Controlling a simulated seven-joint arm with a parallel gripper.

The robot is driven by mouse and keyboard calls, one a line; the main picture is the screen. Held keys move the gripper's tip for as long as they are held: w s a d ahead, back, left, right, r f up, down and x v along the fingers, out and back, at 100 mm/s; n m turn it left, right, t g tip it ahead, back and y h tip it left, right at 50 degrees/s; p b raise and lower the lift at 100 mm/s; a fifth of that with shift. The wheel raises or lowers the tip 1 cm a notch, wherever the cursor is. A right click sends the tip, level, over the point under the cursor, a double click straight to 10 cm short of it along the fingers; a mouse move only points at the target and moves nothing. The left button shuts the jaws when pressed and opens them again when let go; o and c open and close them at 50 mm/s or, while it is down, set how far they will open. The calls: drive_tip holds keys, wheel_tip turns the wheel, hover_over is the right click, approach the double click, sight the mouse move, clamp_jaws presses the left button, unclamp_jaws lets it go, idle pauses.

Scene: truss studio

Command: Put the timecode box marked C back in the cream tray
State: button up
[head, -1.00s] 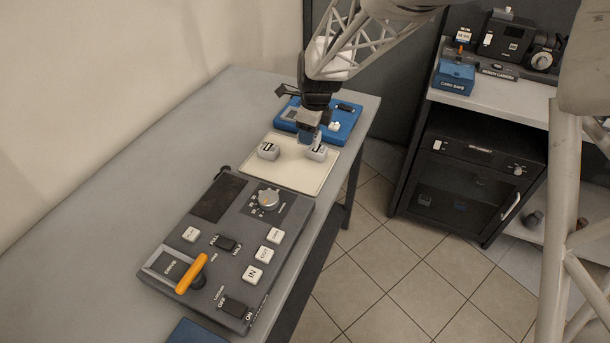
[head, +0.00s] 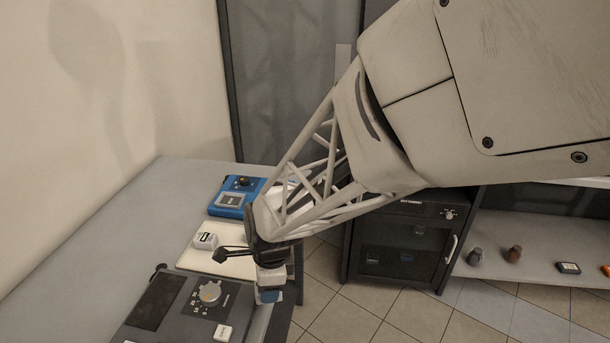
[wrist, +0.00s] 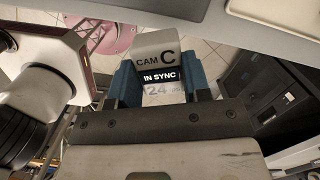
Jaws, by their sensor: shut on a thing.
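The timecode box marked C (wrist: 158,58) is between the blue fingers of my gripper (wrist: 162,84) in the wrist view, its label facing the camera and reading "IN SYNC". In the head view my gripper (head: 269,295) is low at the right edge of the table, to the right of the tray's near end; the box cannot be made out there. The cream tray (head: 225,265) lies on the table, its right part hidden by my arm. Another small white box (head: 205,241) stands in the tray; its marking is not readable.
A blue device (head: 236,198) lies behind the tray, and a dark control panel with a knob (head: 209,292) lies in front of it. The table's left side is clear. Tiled floor shows beneath the box in the wrist view. A dark cabinet (head: 405,243) stands to the right.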

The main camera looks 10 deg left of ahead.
drive_tip(key=shift+s+d+f, duration=0.15)
drive_tip(key=shift+s+d, duration=0.2)
drive_tip(key=shift+s, duration=0.2)
drive_tip(key=shift+w+a, duration=0.1)
hover_over(246, 267)
drive_tip(key=shift+d+f, duration=0.2)
drive_tip(key=shift+f, duration=0.55)
idle(0.3)
drive_tip(key=shift+f, duration=1.75)
drive_tip(key=shift+f, duration=0.1)
drive_tip(key=o, duration=1)
drive_tip(key=shift+o, duration=0.2)
